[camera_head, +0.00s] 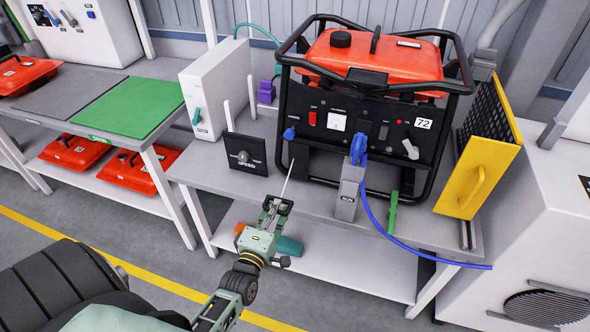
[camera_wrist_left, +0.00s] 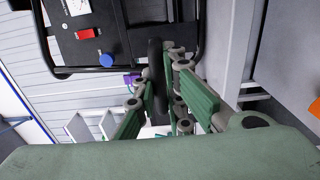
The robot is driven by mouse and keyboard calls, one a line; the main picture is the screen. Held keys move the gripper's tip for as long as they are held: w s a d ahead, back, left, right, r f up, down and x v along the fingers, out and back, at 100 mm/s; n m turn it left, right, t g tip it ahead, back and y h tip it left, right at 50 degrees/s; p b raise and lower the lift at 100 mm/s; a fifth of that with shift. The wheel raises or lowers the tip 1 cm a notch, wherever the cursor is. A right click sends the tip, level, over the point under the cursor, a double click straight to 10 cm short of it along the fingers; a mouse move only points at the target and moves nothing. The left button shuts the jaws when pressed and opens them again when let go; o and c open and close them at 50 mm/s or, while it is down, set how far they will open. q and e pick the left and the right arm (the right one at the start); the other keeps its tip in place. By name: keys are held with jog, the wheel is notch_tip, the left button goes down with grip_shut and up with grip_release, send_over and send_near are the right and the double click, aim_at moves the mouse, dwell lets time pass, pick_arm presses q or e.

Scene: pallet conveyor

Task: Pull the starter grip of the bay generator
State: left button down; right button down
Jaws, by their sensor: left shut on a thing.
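The bay generator (camera_head: 375,100) has a red tank, a black tubular frame and a black front panel, and stands on the grey bench. My left gripper (camera_head: 277,204) is in front of its lower left side, beyond the bench's front edge. It is shut on the black starter grip (camera_wrist_left: 157,80), which shows between the green fingers in the left wrist view. A thin pale cord (camera_head: 287,181) runs taut from the generator's lower left front to my gripper. My right gripper is not in view.
A blue plug and cable (camera_head: 358,150) hang at the generator's front, by a grey post (camera_head: 347,195). A black dial plate (camera_head: 245,153) stands left of the cord. A yellow panel (camera_head: 475,175) stands at the right. Floor in front of the bench is open.

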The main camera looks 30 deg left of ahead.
pick_arm(q)
jog(key=b+x, duration=0.6)
jog(key=x, duration=0.9)
jog(key=c, duration=0.8)
grip_release()
jog(key=shift+a, duration=0.1)
jog(key=shift+o, duration=0.2)
jog(key=shift+s, duration=0.1)
jog(key=p+v, duration=0.5)
jog(key=v, duration=0.5)
